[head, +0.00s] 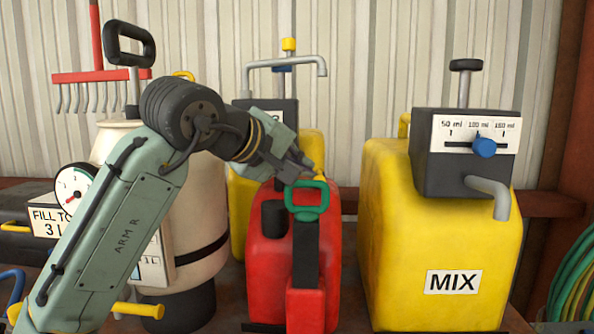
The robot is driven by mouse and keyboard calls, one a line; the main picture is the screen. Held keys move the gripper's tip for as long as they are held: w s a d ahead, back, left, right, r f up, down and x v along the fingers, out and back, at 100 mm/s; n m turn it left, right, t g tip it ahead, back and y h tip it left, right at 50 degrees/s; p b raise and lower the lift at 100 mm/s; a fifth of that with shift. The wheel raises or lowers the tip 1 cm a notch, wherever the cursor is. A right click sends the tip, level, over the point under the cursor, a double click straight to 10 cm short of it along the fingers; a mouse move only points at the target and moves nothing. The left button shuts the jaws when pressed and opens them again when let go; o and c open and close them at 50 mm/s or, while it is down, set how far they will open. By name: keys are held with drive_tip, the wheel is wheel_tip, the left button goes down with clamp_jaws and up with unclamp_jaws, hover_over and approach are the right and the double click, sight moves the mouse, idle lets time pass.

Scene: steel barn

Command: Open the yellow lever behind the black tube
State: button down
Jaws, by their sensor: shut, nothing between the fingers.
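A red can (262,285) stands in the middle of the bench. A short black tube (273,218) rises from its top left, next to a black upright piece (305,255) with a green loop handle (307,199). A small yellow piece (317,174), perhaps the yellow lever, shows behind the green handle, partly hidden by it and by my gripper. My gripper (303,166) is shut and empty just above and left of the green handle, close to the yellow piece. I cannot tell whether they touch.
A yellow MIX tank (390,235) with a black dosing box (440,180) and grey spout stands right. Another yellow tank (240,190) with a grey pipe (320,68) stands behind. A cream tank (205,235) with a gauge (74,190) is left, partly behind my arm.

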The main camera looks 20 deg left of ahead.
drive_tip(key=shift+d+f+n+y+b, duration=0.2)
drive_tip(key=shift+d+n+y+b, duration=0.1)
drive_tip(key=shift+d+n+y, duration=0.15)
drive_tip(key=shift+s+d+r+n+y, duration=0.1)
drive_tip(key=shift+d+r+n+y, duration=0.15)
drive_tip(key=shift+y, duration=0.1)
drive_tip(key=shift+w+a+p, duration=0.3)
drive_tip(key=shift+a+p, duration=0.1)
drive_tip(key=shift+a, duration=0.35)
drive_tip(key=shift+r, duration=0.1)
